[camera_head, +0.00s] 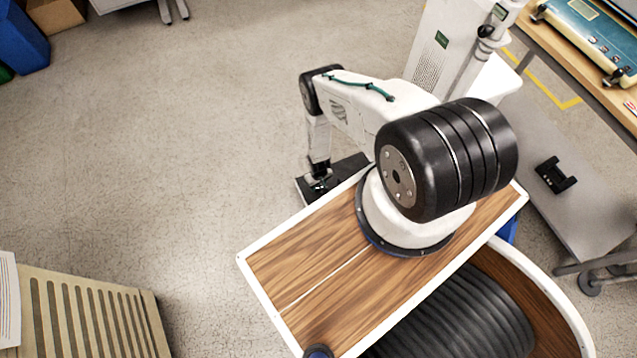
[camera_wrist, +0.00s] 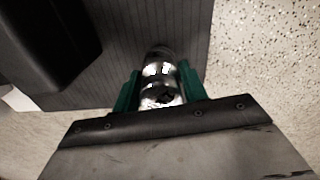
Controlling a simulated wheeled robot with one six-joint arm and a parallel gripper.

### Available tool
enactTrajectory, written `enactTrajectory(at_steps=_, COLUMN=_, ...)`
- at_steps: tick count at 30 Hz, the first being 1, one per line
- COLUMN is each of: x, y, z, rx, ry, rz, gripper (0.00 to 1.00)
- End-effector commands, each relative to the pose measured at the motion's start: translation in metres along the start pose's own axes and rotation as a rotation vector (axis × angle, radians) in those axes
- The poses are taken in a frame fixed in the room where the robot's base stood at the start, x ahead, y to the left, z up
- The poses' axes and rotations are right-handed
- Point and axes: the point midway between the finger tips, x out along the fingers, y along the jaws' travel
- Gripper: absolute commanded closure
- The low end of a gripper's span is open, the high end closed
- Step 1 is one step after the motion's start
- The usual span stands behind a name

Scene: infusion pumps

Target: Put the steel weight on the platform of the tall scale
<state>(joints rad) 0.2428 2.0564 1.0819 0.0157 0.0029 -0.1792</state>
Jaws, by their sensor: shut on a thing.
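My gripper (camera_wrist: 157,88) is shut on the shiny steel weight (camera_wrist: 158,70), which sits between the green fingers in the wrist view. Behind the weight is a dark, ribbed, flat surface (camera_wrist: 125,75), which looks like a scale platform. I cannot tell whether the weight touches it. In the head view my gripper (camera_head: 319,184) is low, over a black platform (camera_head: 350,165) near the floor. The weight is too small to make out there. A tall white column (camera_head: 435,55) with green labels stands behind my arm, which partly hides it. I cannot tell whether it belongs to that platform.
A black block-like part (camera_wrist: 45,45) stands at the upper left in the wrist view. A grey low table (camera_head: 560,190) carries a small black object (camera_head: 555,175). A wooden bench (camera_head: 580,60) holds a blue-green device (camera_head: 590,30). A slatted beige cabinet (camera_head: 85,315) is lower left.

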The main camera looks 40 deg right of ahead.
Motion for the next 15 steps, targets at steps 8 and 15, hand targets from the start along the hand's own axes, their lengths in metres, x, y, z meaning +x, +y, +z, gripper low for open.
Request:
enactTrajectory(at_steps=8, x=0.0009, y=0.0002, z=-0.0010, rx=0.000, ry=0.001, rz=0.000, gripper=1.00)
enactTrajectory(at_steps=15, x=0.0010, y=0.0001, z=-0.0007, rx=-0.001, ry=0.001, rz=0.000, gripper=0.32)
